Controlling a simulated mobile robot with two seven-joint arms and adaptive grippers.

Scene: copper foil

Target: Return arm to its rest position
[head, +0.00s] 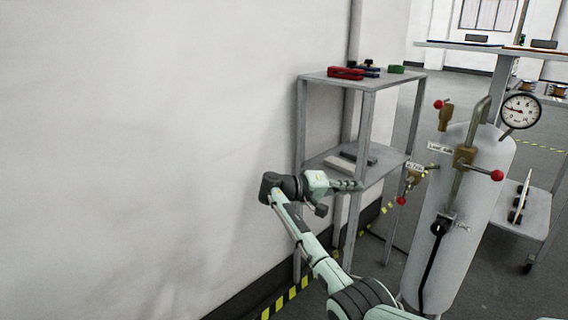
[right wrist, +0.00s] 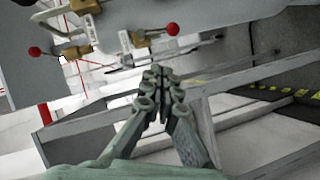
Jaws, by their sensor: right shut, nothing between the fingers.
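My right arm (head: 325,262) reaches up from the bottom of the head view and bends at the wrist in front of the grey shelf rack. My right gripper (head: 350,185) points right, in front of the rack's middle level, and is empty. In the right wrist view the two fingers of the right gripper (right wrist: 163,90) lie together, shut with nothing between them. The gripper is to the left of the tank's valves and apart from them in the head view. My left gripper is not in view.
A grey tank (head: 460,215) with red-knobbed valves and a pressure gauge (head: 520,110) stands at right. The grey rack (head: 365,85) holds red, blue and green items on top. A wheeled cart (head: 535,215) stands behind the tank. A white wall (head: 150,150) fills the left.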

